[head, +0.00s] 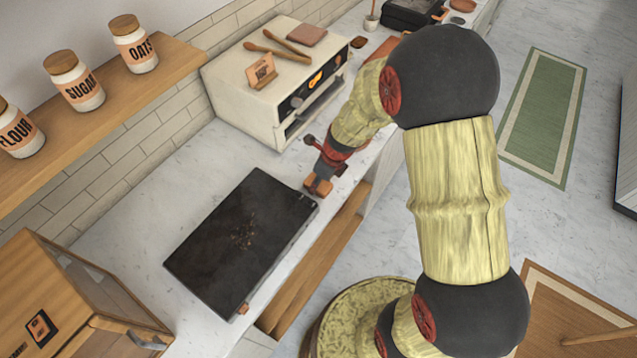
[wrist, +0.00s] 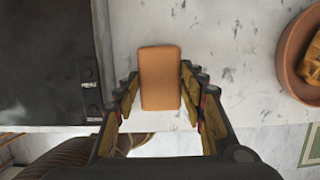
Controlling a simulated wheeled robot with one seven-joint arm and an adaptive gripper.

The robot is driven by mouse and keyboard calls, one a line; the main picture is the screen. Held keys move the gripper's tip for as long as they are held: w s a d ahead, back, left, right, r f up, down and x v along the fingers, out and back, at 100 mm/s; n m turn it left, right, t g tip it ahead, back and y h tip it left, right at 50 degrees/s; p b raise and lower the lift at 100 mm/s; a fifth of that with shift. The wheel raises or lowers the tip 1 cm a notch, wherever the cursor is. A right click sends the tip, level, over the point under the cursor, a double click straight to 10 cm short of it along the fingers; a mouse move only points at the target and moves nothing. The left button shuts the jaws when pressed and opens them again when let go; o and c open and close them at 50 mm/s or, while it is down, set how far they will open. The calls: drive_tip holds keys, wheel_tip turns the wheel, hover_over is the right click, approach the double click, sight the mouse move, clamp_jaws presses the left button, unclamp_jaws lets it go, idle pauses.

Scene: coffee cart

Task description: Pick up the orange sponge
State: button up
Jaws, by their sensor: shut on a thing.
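The orange sponge (wrist: 160,80) is a small rounded block between the two fingers of my gripper (wrist: 160,88) in the wrist view. The fingers are shut on its left and right sides. In the head view the sponge (head: 319,187) shows below my gripper (head: 320,177), close beside the right corner of the black griddle. I cannot tell whether it touches the counter or hangs just above it.
The black griddle (head: 240,240) lies left of the sponge on the marble counter (head: 215,150). A cream oven (head: 262,95) stands behind. In the wrist view a terracotta bowl (wrist: 287,62) holding something brownish is at the right. Bare counter lies between.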

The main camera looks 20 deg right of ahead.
drive_tip(key=shift+r, duration=0.55)
wheel_tip(320, 180, up, 2)
drive_tip(key=shift+r+p, duration=0.25)
drive_tip(key=shift+p, duration=0.55)
drive_tip(key=s+d+r+p, duration=0.2)
drive_tip(key=s+d+r, duration=0.6)
drive_tip(key=s, duration=0.3)
drive_tip(key=shift+s+r, duration=0.3)
drive_tip(key=shift+r, duration=0.35)
drive_tip(key=shift+o, duration=1.1)
drive_tip(key=c, duration=0.4)
